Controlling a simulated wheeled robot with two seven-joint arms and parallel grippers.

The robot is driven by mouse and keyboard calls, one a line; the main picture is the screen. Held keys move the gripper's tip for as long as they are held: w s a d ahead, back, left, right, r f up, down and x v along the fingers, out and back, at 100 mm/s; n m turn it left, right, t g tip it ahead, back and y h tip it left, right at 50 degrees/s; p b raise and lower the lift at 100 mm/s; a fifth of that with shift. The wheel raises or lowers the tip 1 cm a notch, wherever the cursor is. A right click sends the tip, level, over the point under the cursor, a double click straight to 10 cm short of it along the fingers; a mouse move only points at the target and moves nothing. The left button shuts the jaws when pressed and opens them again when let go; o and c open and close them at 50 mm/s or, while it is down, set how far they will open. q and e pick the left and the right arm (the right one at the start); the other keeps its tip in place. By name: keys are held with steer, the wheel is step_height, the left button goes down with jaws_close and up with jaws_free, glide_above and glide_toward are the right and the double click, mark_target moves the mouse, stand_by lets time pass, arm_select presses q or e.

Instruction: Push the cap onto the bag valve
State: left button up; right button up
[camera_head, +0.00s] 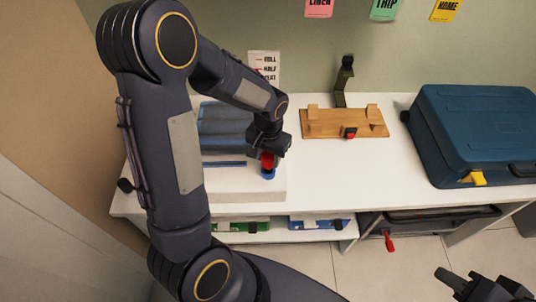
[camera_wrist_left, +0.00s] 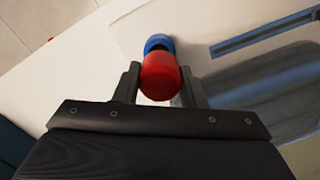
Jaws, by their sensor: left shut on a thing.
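My left gripper (camera_head: 267,155) is shut on the red cap (camera_head: 267,160), which also shows between the fingers in the left wrist view (camera_wrist_left: 160,76). The blue valve (camera_head: 268,175) is directly below the cap in the head view and just beyond it in the wrist view (camera_wrist_left: 159,43). Cap and valve look close together or touching; I cannot tell whether the cap is seated. The bag (camera_head: 222,120), greyish blue with a blue strip (camera_wrist_left: 265,30), lies on the white shelf, partly hidden by my left arm. My right gripper (camera_head: 482,285) is low at the right, away from the bag, its jaws unclear.
A wooden stand (camera_head: 345,124) and a dark green upright device (camera_head: 343,82) are behind the free middle of the white shelf (camera_head: 335,180). A blue suitcase (camera_head: 470,135) with a yellow tag stands at the right. Bins and a dark drawer (camera_head: 440,217) sit below.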

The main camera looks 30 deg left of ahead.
mark_target(268, 155)
arm_select(q)
steer(key=shift+f+b, duration=1.3)
steer(key=shift+f, duration=0.15)
steer(key=o, duration=1.1)
steer(key=shift+o, duration=0.2)
step_height(268, 155, up, 7)
steer(key=shift+f, duration=0.1)
steer(key=shift+r, duration=0.5)
